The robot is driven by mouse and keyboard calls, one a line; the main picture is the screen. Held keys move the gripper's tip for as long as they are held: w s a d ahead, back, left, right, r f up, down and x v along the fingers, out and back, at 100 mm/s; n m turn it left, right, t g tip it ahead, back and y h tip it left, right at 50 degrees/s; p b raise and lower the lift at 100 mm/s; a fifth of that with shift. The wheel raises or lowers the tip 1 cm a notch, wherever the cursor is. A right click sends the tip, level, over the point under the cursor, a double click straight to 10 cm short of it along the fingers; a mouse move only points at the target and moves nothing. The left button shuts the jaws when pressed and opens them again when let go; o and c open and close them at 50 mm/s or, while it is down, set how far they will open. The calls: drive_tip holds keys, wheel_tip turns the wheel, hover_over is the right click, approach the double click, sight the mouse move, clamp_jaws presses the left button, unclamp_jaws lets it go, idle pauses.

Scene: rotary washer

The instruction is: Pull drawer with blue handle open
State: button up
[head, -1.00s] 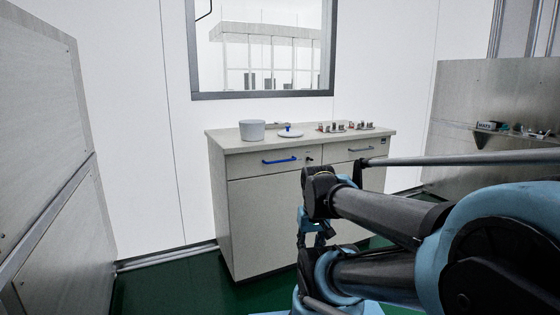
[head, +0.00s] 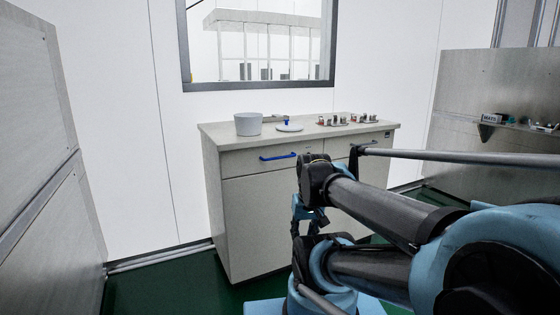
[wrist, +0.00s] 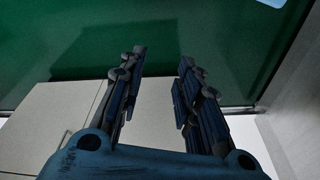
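The drawer with the blue handle (head: 277,157) is the upper left drawer (head: 240,163) of a grey cabinet. It looks shut, its front flush with the cabinet. The handle is not seen in the wrist view. My gripper (wrist: 162,57) is open and empty in the wrist view, its two dark blue fingers apart. Pale cabinet panels (wrist: 70,97) and the green floor lie beyond the fingers. In the head view my arm stands in front of the right part of the cabinet, and I cannot make out the fingertips there.
A grey pot (head: 248,124), a white round lid (head: 289,127) with a blue knob and several small items (head: 340,120) stand on the cabinet top. Metal panels (head: 40,150) rise at the left. A shelf unit (head: 465,120) stands at the right. Green floor is free left of the cabinet.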

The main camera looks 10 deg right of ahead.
drive_tip(key=w+a+r+m+t+y, duration=0.2)
drive_tip(key=w+r+m+t+y, duration=0.15)
drive_tip(key=w, duration=0.85)
drive_tip(key=w+a+r+m+t+y, duration=0.2)
drive_tip(key=w+r+m, duration=0.15)
drive_tip(key=w, duration=0.85)
drive_tip(key=w+d+r+m+t, duration=0.1)
drive_tip(key=w+d+m+t, duration=0.3)
drive_tip(key=w, duration=0.4)
drive_tip(key=w+d+r+m+t, duration=0.2)
drive_tip(key=w+d+m+t, duration=0.1)
drive_tip(key=w+d, duration=0.45)
drive_tip(key=shift+h, duration=0.45)
drive_tip(key=x, duration=1.8)
drive_tip(key=shift+a, duration=0.25)
drive_tip(key=shift+c, duration=0.2)
clamp_jaws()
